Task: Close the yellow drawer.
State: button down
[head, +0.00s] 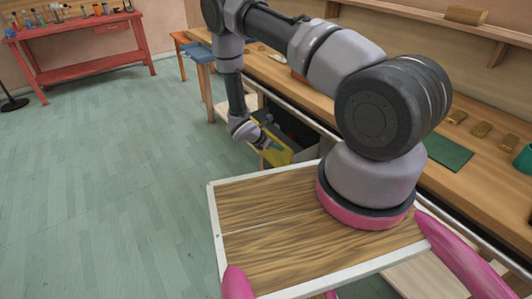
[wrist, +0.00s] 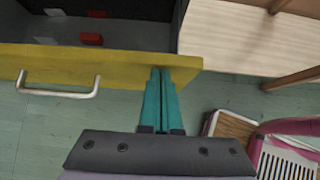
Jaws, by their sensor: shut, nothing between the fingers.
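The yellow drawer (head: 280,157) is open, pulled out from under the long wooden workbench. In the wrist view its yellow front (wrist: 90,65) spans the left and middle, with a metal bar handle (wrist: 58,92) on its outer face. My gripper (wrist: 160,72) is shut and empty, its teal fingers together. The fingertips overlap the right end of the yellow front, well right of the handle; I cannot tell whether they touch it. In the head view my gripper (head: 275,147) is at the drawer front, partly covering it.
The dark drawer inside holds a few small red blocks (wrist: 91,39) and pale blocks. The workbench (head: 285,85) runs along the right wall with a green mat (head: 447,152). Floor to the left is clear.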

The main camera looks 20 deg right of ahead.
jog(key=w+d, duration=0.2)
jog(key=d, duration=0.6)
jog(key=w+d, duration=0.3)
jog(key=d, duration=0.5)
jog(key=shift+d, duration=0.15)
